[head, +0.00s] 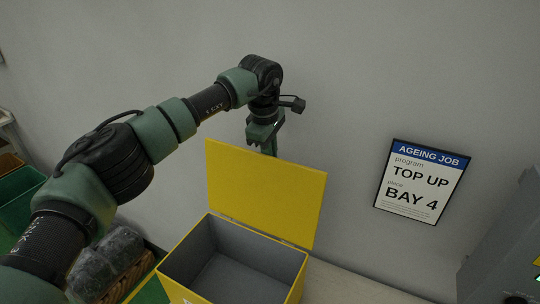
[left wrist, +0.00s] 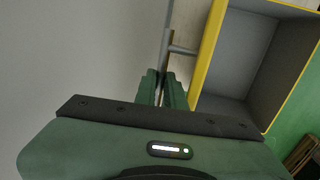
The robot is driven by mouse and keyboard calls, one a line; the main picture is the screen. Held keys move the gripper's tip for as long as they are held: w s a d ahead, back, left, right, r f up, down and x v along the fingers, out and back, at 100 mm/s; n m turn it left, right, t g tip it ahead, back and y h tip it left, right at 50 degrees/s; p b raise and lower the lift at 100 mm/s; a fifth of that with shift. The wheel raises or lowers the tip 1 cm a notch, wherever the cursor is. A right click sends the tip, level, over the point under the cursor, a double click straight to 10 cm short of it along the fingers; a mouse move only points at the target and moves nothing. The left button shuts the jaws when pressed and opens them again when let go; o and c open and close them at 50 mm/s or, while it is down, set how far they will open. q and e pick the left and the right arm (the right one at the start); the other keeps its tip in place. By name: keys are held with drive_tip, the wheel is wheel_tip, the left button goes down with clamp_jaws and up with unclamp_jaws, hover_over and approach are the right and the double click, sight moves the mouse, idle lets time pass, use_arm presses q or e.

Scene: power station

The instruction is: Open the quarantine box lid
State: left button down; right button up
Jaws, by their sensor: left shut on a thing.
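The yellow quarantine box (head: 300,277) stands open at the bottom middle of the head view, its grey inside bare. Its yellow lid (head: 262,188) stands up along the far side, near the wall. My left gripper (head: 263,146) is at the lid's top edge, its fingertips partly hidden behind the lid. In the left wrist view the left gripper (left wrist: 164,90) is shut on the lid's grey bar handle (left wrist: 166,42), which stands off the lid on a short post. The yellow lid edge (left wrist: 207,48) and the grey box inside show to the right. My right gripper is not in view.
A grey wall rises behind the box, with a framed "AGEING JOB" sign (head: 421,181) to the right. A basket of dark wrapped things (head: 108,262) and a green bin (head: 17,208) are at the left. A grey cabinet (head: 507,245) stands at the right edge.

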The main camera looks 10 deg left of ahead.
use_arm(q)
drive_tip(key=shift+s+a+f, duration=0.1)
drive_tip(key=shift+f, duration=0.05)
drive_tip(key=c, duration=1.5)
unclamp_jaws()
drive_tip(key=shift+r, duration=0.25)
drive_tip(key=shift+r, duration=0.4)
wheel_tip(320, 180, up, 6)
drive_tip(key=s+b, duration=0.1)
drive_tip(key=b, duration=0.1)
drive_tip(key=shift+a+r, duration=0.25)
drive_tip(key=shift+a, duration=0.05)
drive_tip(key=shift+s, duration=0.1)
drive_tip(key=shift+c, duration=0.2)
